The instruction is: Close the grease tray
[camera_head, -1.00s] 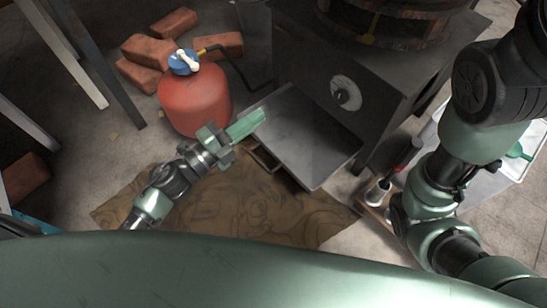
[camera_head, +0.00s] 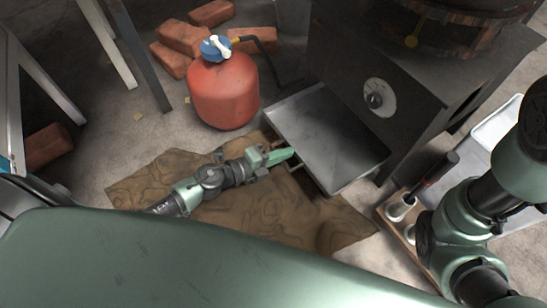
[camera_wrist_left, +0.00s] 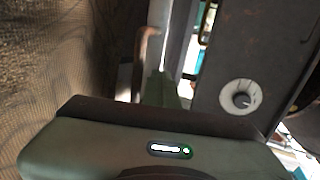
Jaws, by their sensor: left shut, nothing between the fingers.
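The grease tray (camera_head: 325,130) is a grey metal drawer pulled out from the base of the dark stove (camera_head: 395,70). Its bar handle (camera_head: 295,168) is on the front edge, partly covered by my gripper. My left gripper (camera_head: 287,155) is shut and empty, with its green fingertips at the handle and tray front; I cannot tell if they touch. In the left wrist view its fingers (camera_wrist_left: 162,90) point toward the tray front, beside a curved brownish bar. My right arm shows at the right, but its gripper is out of view.
A red gas bottle (camera_head: 224,95) with a hose stands left of the tray, with several bricks (camera_head: 185,38) behind it. A brown cloth (camera_head: 240,205) lies on the floor under my left arm. A wooden caddy (camera_head: 397,220) stands right of the tray.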

